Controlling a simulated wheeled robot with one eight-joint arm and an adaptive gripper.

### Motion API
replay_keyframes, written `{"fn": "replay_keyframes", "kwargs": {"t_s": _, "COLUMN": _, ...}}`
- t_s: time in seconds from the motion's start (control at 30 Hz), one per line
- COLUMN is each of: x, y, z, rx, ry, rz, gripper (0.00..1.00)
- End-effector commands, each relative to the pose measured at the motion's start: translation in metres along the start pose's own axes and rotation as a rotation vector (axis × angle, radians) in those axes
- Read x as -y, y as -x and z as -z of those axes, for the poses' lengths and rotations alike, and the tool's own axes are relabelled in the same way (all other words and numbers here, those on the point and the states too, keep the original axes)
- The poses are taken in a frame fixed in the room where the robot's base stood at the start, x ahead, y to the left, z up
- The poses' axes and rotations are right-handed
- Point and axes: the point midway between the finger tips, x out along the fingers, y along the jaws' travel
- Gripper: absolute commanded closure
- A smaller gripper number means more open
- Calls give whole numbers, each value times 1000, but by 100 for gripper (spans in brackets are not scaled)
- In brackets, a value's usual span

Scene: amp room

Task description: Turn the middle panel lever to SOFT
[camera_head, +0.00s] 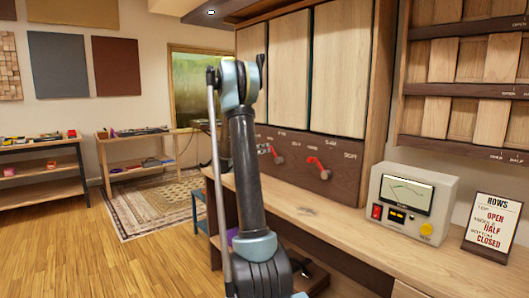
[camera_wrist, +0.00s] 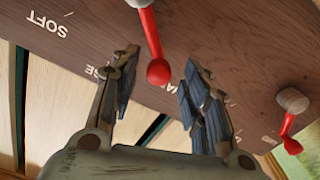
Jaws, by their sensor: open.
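In the wrist view, a red lever (camera_wrist: 150,40) on a grey pivot hangs from a dark brown board (camera_wrist: 230,30). Its round red knob shows between the two fingertips of my open gripper (camera_wrist: 160,70), with gaps at both sides; depth is unclear. The word SOFT (camera_wrist: 48,24) reads upside down on the board at left; other labels are partly hidden by the fingers. A second red lever (camera_wrist: 289,130) is at the right. In the head view, two red levers show, a right one (camera_head: 319,167) and a left one (camera_head: 277,155); my arm hides my gripper there.
Tall wooden panels (camera_head: 340,70) stand above the lever board. A wooden counter (camera_head: 330,215) runs below it, with a meter box (camera_head: 412,205) and a ROWS sign (camera_head: 491,225) at right. Open floor (camera_head: 100,260) lies at left.

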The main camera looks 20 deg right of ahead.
Motion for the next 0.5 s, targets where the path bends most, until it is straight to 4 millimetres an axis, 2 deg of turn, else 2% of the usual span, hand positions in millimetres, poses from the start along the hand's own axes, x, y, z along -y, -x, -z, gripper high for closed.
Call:
{"fn": "replay_keyframes", "kwargs": {"t_s": 0.2, "x": 0, "y": -22, "z": 0, "rx": 0, "ry": 0, "rz": -1, "gripper": 58}}
{"fn": "replay_keyframes", "kwargs": {"t_s": 0.5, "x": 0, "y": -27, "z": 0, "rx": 0, "ry": 0, "rz": 0, "gripper": 58}}
